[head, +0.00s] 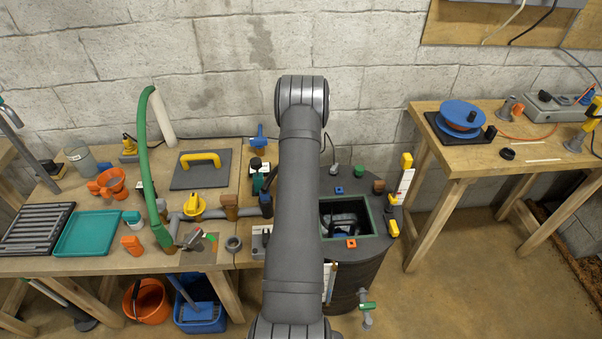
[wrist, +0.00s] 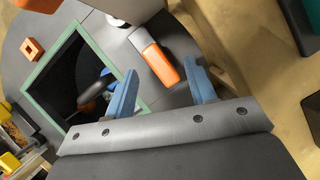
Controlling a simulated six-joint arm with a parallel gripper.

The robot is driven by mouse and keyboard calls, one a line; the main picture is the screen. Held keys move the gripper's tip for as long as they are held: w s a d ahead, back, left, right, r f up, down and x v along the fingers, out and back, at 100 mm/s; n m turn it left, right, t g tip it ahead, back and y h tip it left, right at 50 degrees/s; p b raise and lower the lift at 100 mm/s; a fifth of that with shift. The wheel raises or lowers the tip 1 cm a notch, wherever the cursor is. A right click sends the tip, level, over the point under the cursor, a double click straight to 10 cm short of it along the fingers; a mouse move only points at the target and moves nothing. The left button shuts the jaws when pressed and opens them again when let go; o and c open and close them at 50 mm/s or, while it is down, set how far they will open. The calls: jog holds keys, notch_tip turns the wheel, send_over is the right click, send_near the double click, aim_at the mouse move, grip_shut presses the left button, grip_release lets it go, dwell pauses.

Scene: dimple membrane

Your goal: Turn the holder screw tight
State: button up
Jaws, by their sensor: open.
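My gripper (wrist: 164,90) shows in the wrist view, with its two blue fingers apart and nothing held between them. An orange and light grey handle-like piece (wrist: 160,64) lies on the dark round top (wrist: 100,40), just beyond the fingertips, its orange end towards the gap. No part is clearly recognisable as the holder screw, and I cannot tell whether this piece belongs to it. In the head view my arm covers my gripper and the left part of the dark drum (head: 362,278).
A green-framed opening (wrist: 47,70) with dark parts inside lies left of the fingers; an orange square block (wrist: 32,48) sits beside it. In the head view, yellow clamps with a white strip (head: 405,180) stand at the drum's right edge.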

jog(key=v, duration=1.6)
jog(key=x, duration=1.7)
jog(key=shift+s+f, duration=0.1)
jog(key=shift+f, duration=0.25)
jog(key=shift+n, duration=0.3)
jog(key=shift+r, duration=0.15)
